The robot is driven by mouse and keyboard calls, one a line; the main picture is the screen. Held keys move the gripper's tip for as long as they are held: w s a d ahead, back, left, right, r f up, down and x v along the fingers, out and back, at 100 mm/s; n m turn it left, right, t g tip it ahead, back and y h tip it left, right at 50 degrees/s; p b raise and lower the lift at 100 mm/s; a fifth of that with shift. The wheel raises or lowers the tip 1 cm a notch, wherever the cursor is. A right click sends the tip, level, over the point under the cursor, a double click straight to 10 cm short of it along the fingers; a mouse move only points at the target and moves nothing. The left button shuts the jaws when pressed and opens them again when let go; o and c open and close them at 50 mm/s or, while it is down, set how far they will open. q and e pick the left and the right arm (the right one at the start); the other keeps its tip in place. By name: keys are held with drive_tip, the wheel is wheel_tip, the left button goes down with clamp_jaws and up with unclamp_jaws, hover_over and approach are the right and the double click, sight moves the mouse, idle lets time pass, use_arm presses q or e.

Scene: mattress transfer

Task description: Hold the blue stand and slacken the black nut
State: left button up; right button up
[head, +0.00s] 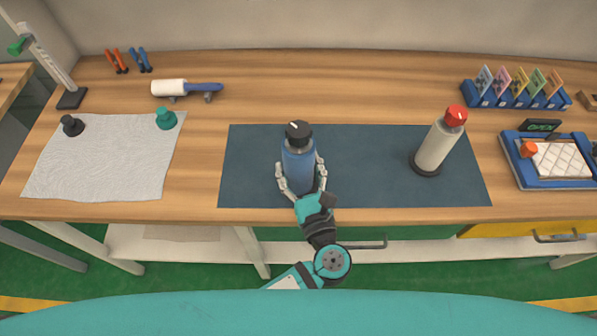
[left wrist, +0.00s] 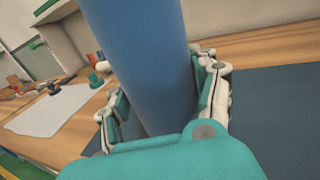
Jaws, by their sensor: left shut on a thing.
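The blue stand (head: 298,165) is an upright blue cylinder on the dark mat, left of its middle. The black nut (head: 299,133) sits on its top with a small white mark. My left gripper (head: 302,182) is shut around the stand's lower part, reaching in from the front edge. In the left wrist view the blue stand (left wrist: 145,60) stands between the two fingers of my left gripper (left wrist: 160,100); its top is out of frame there. My right gripper is not in view.
The dark mat (head: 375,165) also bears a grey cylinder (head: 436,145) with a red top. A white cloth (head: 105,160) with a black and a teal knob lies left. A roller (head: 185,88), pliers (head: 117,62), a card rack (head: 515,97) and a blue tray (head: 545,185) stand around.

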use_arm(q)
drive_tip(key=w, duration=0.7)
drive_tip(key=shift+w+r+b, duration=0.15)
drive_tip(key=shift+b, duration=0.15)
idle(0.5)
drive_tip(key=shift+f+b, duration=1.75)
drive_tip(key=shift+f, duration=0.7)
